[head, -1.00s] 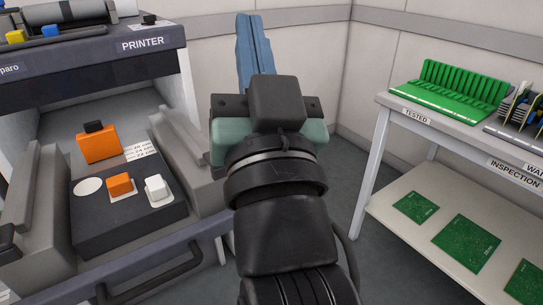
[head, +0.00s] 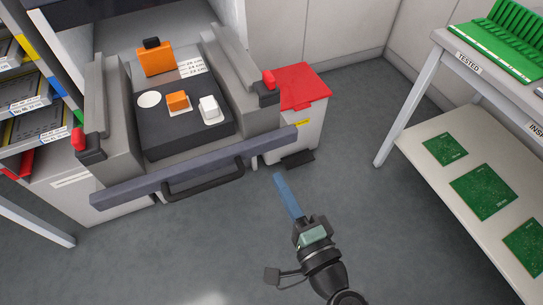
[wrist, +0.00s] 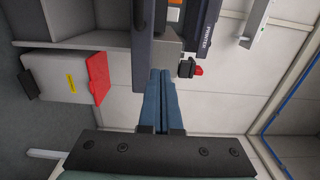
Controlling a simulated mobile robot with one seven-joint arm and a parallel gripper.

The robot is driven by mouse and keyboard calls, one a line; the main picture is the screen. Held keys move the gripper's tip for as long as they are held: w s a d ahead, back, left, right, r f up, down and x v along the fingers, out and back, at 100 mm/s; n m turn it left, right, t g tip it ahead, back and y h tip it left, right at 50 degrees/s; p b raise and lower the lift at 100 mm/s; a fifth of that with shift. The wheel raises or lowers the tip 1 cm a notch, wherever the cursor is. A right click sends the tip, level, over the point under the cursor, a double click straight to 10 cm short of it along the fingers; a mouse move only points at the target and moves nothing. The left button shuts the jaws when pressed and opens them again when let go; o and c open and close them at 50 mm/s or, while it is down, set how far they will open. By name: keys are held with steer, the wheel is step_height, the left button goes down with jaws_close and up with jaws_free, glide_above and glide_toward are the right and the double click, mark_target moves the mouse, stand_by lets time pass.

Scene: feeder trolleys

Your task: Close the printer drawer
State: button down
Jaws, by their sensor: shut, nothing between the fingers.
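The printer drawer stands open, pulled out toward me. Its dark front panel (head: 205,167) carries a black handle (head: 203,182). The panel also shows as an upright dark band in the wrist view (wrist: 143,75). The drawer bears a black plate (head: 185,135) with an orange block (head: 177,102), a white block (head: 209,108) and an orange box at the back. My gripper (head: 279,178) has blue fingers pressed together and empty. In the head view they point toward the panel's right end, with a gap in the picture. In the wrist view the fingertips (wrist: 160,72) appear beside the panel; contact cannot be told.
A white bin with a red lid (head: 302,88) and black pedal stands right of the drawer. Red-tipped rail ends (head: 268,82) flank the drawer. A bench with green boards (head: 480,190) is at right, a shelf rack at left. The floor in front is clear.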

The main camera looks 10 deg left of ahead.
mark_target(250, 128)
steer(key=x, duration=1.3)
steer(key=shift+a, duration=0.1)
